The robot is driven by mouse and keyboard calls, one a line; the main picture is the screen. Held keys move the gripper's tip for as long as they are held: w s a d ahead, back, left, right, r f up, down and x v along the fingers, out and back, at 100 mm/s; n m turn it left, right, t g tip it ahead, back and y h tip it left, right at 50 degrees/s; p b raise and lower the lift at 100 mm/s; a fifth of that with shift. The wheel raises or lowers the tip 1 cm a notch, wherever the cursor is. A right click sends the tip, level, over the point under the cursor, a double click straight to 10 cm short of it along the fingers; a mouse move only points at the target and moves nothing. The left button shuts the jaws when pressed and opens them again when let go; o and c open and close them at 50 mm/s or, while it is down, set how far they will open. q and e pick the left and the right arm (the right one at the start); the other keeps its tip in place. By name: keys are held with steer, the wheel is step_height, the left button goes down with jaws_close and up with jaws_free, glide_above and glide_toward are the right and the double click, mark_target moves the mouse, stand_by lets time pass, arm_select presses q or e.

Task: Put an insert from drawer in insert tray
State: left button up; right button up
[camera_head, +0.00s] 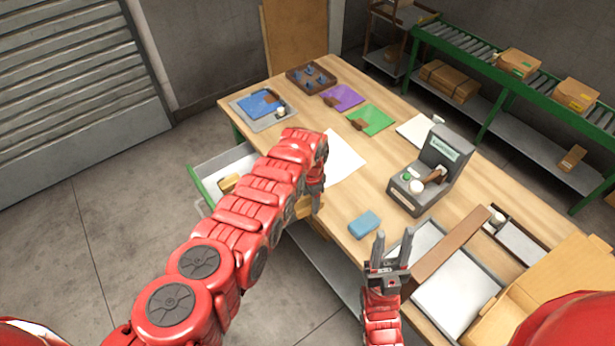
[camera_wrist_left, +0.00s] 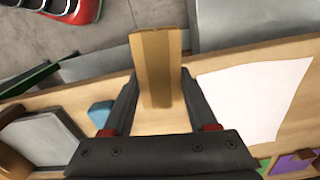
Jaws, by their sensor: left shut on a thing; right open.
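My left gripper (camera_head: 316,200) is shut on a tan, block-like insert (camera_wrist_left: 158,65), held upright between the fingers in the left wrist view. In the head view my arm partly hides it, and it is over the table's left edge. The open drawer (camera_head: 212,170), with a green front, is left of that arm and holds another tan piece (camera_head: 229,184). My right gripper (camera_head: 392,250) is open and empty near the table's front. Grey trays (camera_head: 455,300) lie right of it; I cannot tell which tray is the insert tray.
A blue block (camera_head: 364,224) lies between my grippers. A grey machine (camera_head: 430,170) stands at the table's right side. White paper (camera_head: 343,158) lies behind the left gripper. A brown tray (camera_head: 311,79) with several blue pieces is at the back. A cardboard box (camera_head: 550,300) is at right.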

arm_select(q)
steer(key=shift+w+d+f, duration=0.1)
steer(key=shift+f, duration=0.05)
stand_by(0.4)
steer(key=shift+b, duration=0.3)
steer(key=shift+f+n, duration=0.15)
steer(key=shift+n, duration=0.15)
stand_by(0.4)
steer(key=shift+b, duration=0.3)
steer(key=shift+w+a, duration=0.1)
steer(key=shift+a, duration=0.1)
